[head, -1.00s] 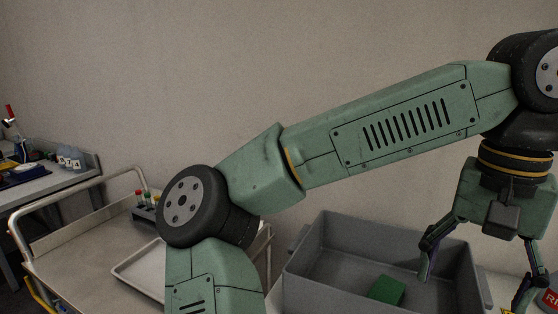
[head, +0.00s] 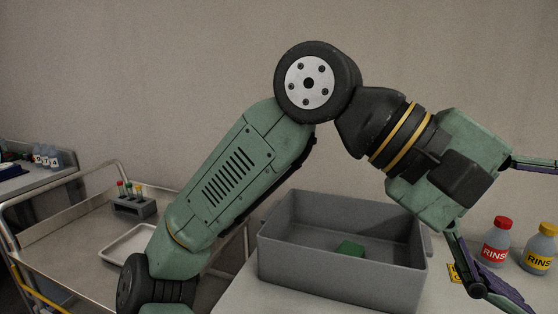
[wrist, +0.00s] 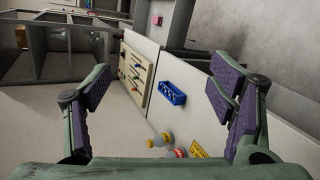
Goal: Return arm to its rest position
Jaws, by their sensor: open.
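My gripper (head: 512,222) is at the right of the head view, tilted to point right. Its two fingers are spread wide with nothing between them. In the wrist view the fingers (wrist: 165,105) stand apart at left and right, and a bench and the floor show between them. My arm is folded up, with its elbow high in the middle of the head view. The gripper is above and to the right of a grey bin (head: 340,281), touching nothing that I can see.
A green block (head: 350,248) lies in the bin. A red-labelled bottle (head: 496,243) and a yellow-labelled bottle (head: 540,250) stand near the lower finger. A cart at left holds a tube rack (head: 134,206) and a white tray (head: 128,246).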

